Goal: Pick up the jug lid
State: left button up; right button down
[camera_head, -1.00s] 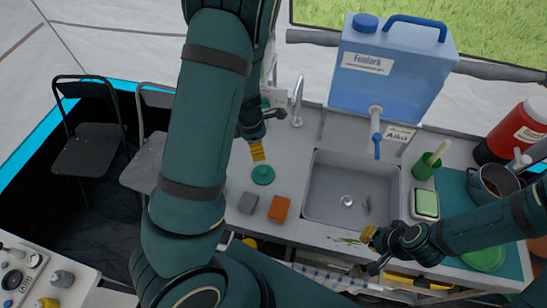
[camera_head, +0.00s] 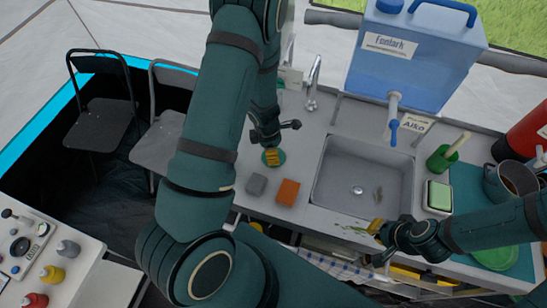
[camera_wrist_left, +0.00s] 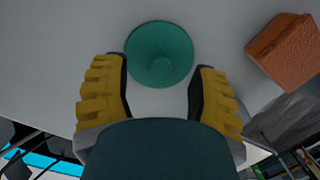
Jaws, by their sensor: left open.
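The jug lid (camera_head: 282,158) is a round green disc with a small central knob, lying on the grey counter left of the sink. In the left wrist view the lid (camera_wrist_left: 160,45) shows whole, just beyond the fingertips. My left gripper (camera_head: 272,157) is over the lid and hides part of it in the head view. In the left wrist view its yellow-padded fingers (camera_wrist_left: 157,80) are wide apart with nothing between them. My right gripper (camera_head: 378,240) is at the sink's front edge, and its finger opening is unclear.
A blue water container (camera_head: 415,65) stands behind. A green cup (camera_head: 440,160) is right of the sink.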

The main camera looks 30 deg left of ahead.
pick_arm(q)
notch_tip(320, 180, down, 2)
jog(key=shift+w+d+f, duration=0.1)
pick_arm(e)
jog(key=shift+f, duration=0.4)
pick_arm(q)
grip_shut()
